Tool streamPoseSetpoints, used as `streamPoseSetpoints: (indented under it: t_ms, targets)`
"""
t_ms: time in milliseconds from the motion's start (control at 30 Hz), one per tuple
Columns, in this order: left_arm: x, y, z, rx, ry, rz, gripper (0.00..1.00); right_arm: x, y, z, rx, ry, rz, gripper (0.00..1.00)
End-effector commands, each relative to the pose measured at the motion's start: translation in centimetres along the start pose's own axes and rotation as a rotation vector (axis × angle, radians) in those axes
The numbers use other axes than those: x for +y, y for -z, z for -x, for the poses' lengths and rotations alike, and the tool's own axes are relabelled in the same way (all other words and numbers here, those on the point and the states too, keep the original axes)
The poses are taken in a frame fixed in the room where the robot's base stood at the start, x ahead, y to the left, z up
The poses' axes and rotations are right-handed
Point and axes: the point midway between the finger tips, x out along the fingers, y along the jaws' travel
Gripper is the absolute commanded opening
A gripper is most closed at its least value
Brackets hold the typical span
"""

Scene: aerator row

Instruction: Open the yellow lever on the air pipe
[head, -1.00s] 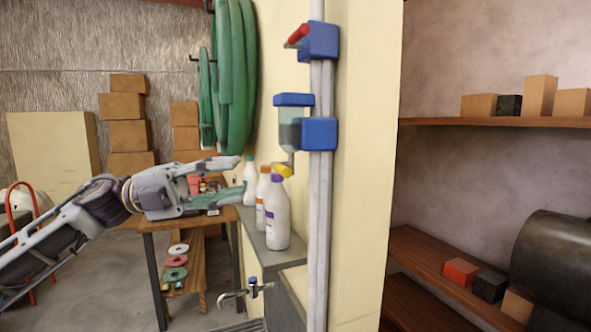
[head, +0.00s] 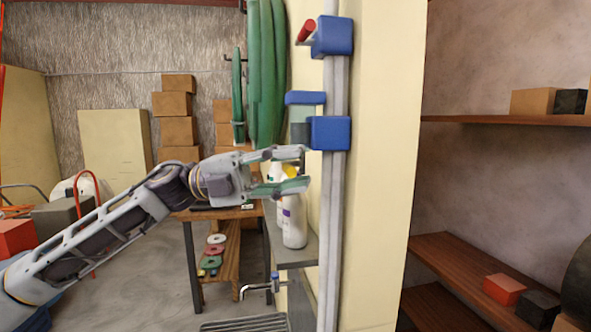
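The grey vertical air pipe (head: 334,225) runs up the corner of the cream wall. It carries blue fittings (head: 330,133) and a clear bowl (head: 300,122), partly hidden by my gripper. The small yellow lever (head: 290,172) is below the bowl, partly covered. My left gripper (head: 304,169) is open. Its upper finger shows above the lever and its lower finger below it, so the lever appears between them. I cannot tell whether either finger touches it. My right gripper is not in view.
A red handle (head: 307,30) sits higher on the pipe. White bottles (head: 294,222) stand on a grey ledge just below my gripper. A tap (head: 262,287) is lower down. Green hoses (head: 266,75) hang behind. Wooden shelves (head: 500,121) are at the right.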

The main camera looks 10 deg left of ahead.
Motion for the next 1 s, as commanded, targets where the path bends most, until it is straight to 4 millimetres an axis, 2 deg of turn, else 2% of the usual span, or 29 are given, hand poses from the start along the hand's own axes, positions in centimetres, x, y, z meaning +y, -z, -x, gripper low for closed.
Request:
streamPoseSetpoints:
  t_ms: [167, 400, 467, 767, 1000]
  targets:
    - [0.0, 0.0, 0.0, 0.0, 0.0, 0.0, 0.35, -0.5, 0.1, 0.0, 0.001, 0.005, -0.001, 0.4]
    - [0.0, 0.0, 0.0, 0.0, 0.0, 0.0, 0.06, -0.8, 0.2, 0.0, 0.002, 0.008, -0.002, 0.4]
    - [0.0, 0.0, 0.0, 0.0, 0.0, 0.0, 0.0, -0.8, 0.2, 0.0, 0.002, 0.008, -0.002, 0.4]
    - [0.0, 0.0, 0.0, 0.001, -0.001, -0.002, 0.0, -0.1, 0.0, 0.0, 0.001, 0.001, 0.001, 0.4]
    - [0.4, 0.0, 0.1, 0.018, -0.032, -0.08, 0.0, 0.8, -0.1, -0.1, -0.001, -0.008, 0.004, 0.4]
